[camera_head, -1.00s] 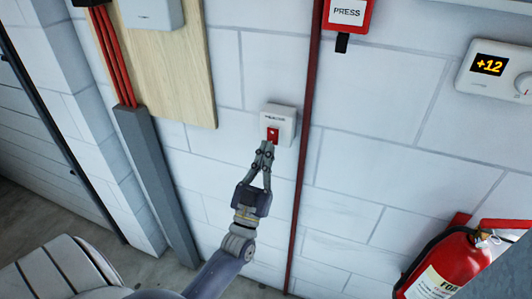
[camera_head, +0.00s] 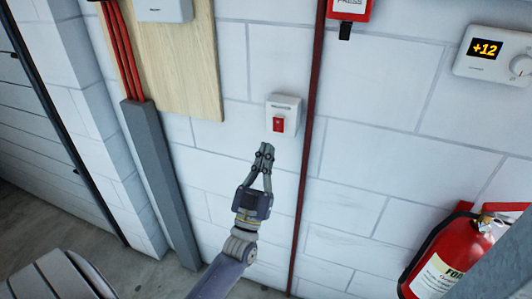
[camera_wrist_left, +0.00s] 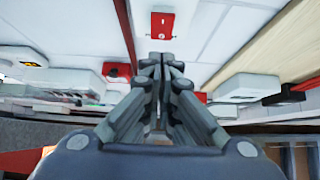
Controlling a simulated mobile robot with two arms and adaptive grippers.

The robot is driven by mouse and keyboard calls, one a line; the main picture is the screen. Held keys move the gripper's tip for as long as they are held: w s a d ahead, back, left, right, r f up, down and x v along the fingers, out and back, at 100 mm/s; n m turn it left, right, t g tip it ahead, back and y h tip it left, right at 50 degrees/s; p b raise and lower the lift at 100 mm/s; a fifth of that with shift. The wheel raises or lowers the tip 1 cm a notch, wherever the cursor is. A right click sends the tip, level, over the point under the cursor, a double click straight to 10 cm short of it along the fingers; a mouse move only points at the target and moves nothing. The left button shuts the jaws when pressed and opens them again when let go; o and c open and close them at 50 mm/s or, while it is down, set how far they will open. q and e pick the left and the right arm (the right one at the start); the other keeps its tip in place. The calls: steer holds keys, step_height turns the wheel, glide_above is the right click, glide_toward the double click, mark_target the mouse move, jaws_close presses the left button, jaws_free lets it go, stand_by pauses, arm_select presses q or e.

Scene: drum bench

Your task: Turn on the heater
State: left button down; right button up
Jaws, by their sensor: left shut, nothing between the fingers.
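A small white switch box (camera_head: 283,104) with a red rocker switch (camera_head: 279,125) is fixed to the white block wall. My left gripper (camera_head: 267,147) is shut and empty, just below the switch box and apart from it. In the left wrist view the shut fingers (camera_wrist_left: 161,62) point toward the red rocker (camera_wrist_left: 162,23), with a gap between. The writing on the box is too small to read in the current head view. My right gripper is not in view.
A dark red pipe (camera_head: 308,140) runs down the wall right of the switch. A thermostat (camera_head: 494,55) showing +12 is at upper right. A red fire extinguisher (camera_head: 447,258) hangs at lower right. A wooden board (camera_head: 185,75) and grey conduit (camera_head: 160,175) are left.

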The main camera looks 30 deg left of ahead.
arm_select(q)
steer(key=s+d+f+b, duration=0.1)
steer(key=s+f+b, duration=0.2)
steer(key=f, duration=0.4)
steer(key=shift+s+f, duration=0.3)
steer(key=shift+s, duration=0.5)
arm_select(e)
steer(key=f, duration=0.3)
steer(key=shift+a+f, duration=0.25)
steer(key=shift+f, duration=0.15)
